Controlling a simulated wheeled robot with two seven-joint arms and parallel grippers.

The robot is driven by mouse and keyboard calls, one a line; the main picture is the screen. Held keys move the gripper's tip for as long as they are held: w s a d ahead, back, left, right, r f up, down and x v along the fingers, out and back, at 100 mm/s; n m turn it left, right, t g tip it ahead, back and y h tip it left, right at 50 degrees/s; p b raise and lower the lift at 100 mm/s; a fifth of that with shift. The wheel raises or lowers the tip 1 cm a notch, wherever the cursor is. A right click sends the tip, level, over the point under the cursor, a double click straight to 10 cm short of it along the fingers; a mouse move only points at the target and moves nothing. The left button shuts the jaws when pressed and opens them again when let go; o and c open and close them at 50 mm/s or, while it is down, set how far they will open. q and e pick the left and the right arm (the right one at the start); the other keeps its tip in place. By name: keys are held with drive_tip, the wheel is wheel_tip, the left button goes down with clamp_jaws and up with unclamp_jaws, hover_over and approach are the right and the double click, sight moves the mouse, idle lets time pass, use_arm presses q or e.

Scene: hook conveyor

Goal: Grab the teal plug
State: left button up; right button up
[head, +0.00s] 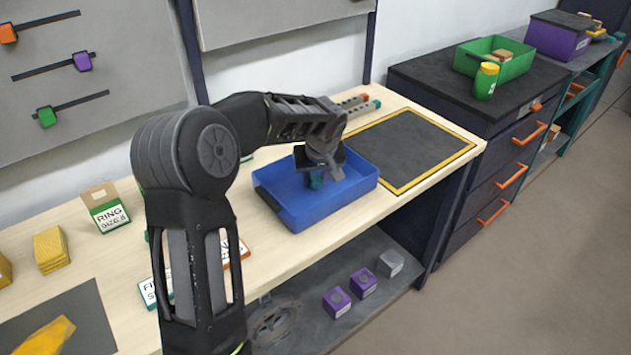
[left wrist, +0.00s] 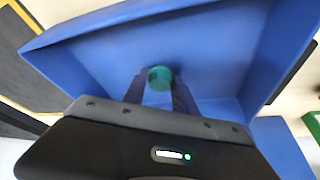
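The teal plug (head: 316,181) is in the blue tray (head: 330,207) on the wooden workbench. My left gripper (head: 318,177) reaches down into the tray from above. In the left wrist view the plug (left wrist: 160,77) sits between the two fingertips (left wrist: 160,88), which appear to touch it on both sides, so the gripper looks shut on it. I cannot tell whether the plug rests on the tray floor. My right gripper is not in view.
A dark mat with a yellow border (head: 411,147) lies right of the tray. Two grey rods with orange and teal ends (head: 360,105) lie behind it. Label cards such as RING (head: 109,215) stand at left. Purple blocks (head: 363,282) sit on the lower shelf.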

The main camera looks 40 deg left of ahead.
sight(316, 176)
use_arm(q)
clamp_jaws()
wheel_tip(316, 176, up, 10)
drive_tip(key=shift+b, duration=0.35)
idle(0.4)
idle(0.5)
